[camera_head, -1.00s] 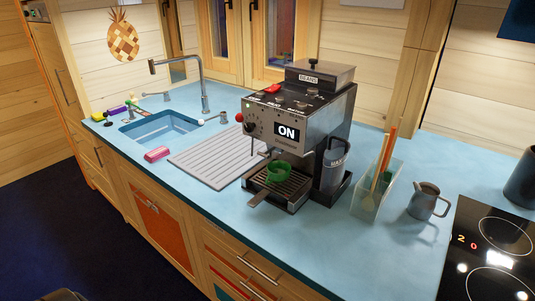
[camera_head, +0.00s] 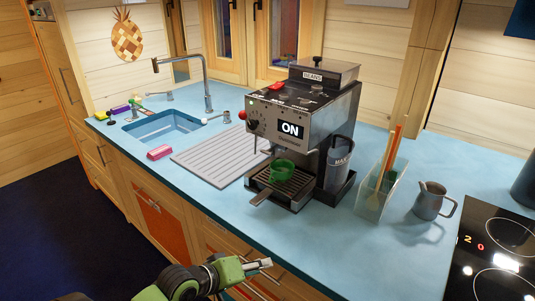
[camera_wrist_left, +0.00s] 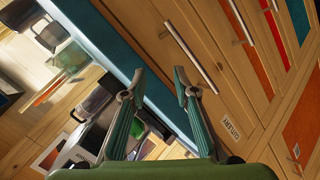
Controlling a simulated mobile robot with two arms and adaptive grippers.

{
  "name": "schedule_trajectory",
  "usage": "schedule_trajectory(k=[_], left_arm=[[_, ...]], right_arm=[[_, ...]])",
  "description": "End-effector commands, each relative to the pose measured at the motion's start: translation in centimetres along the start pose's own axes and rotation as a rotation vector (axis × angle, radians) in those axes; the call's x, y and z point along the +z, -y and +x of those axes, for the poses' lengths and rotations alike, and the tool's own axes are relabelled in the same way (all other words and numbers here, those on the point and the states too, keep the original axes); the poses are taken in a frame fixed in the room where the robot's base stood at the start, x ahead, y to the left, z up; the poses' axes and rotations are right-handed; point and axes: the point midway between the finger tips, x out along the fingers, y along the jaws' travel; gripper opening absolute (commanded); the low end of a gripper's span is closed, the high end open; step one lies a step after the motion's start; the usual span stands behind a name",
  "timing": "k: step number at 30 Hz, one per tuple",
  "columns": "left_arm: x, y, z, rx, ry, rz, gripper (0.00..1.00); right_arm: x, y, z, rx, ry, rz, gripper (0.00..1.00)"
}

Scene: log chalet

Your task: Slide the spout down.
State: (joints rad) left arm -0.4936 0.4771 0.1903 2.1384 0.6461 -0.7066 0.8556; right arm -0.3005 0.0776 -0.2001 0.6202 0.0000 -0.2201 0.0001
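The black coffee machine (camera_head: 300,120) stands on the blue counter, its front display reading ON. A small spout (camera_head: 274,151) seems to stick out below the machine's front, above a green cup (camera_head: 282,170) on the drip tray; its details are too small to tell. A sink tap (camera_head: 206,85) with a long bent spout stands behind the sink. My left gripper (camera_head: 258,265) is low in front of the counter, well apart from the machine. The left wrist view shows its two fingers (camera_wrist_left: 159,80) spread with nothing between them. My right gripper is not in view.
The counter's front edge and drawers with bar handles (camera_head: 264,272) are close to my left gripper. A clear holder with utensils (camera_head: 380,190), a metal jug (camera_head: 434,201) and a hob (camera_head: 497,250) stand right of the machine. A ribbed drainboard (camera_head: 215,155) lies left.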

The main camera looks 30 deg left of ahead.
Motion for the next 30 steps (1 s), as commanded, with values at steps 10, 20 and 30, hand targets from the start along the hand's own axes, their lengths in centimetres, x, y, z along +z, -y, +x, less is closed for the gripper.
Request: schedule_trajectory(k=[10, 20, 30], left_arm=[[-16.9, -7.2, -4.6, 0.403, -0.21, -0.559, 0.27], [-23.2, -10.4, -7.6, 0.594, -0.242, -0.769, 0.27], [-24.9, -12.2, -4.2, 0.592, -0.242, -0.766, 0.27]], right_arm=[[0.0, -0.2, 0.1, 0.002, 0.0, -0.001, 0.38], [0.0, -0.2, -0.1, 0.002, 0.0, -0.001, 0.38], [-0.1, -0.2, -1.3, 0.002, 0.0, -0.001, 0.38]])
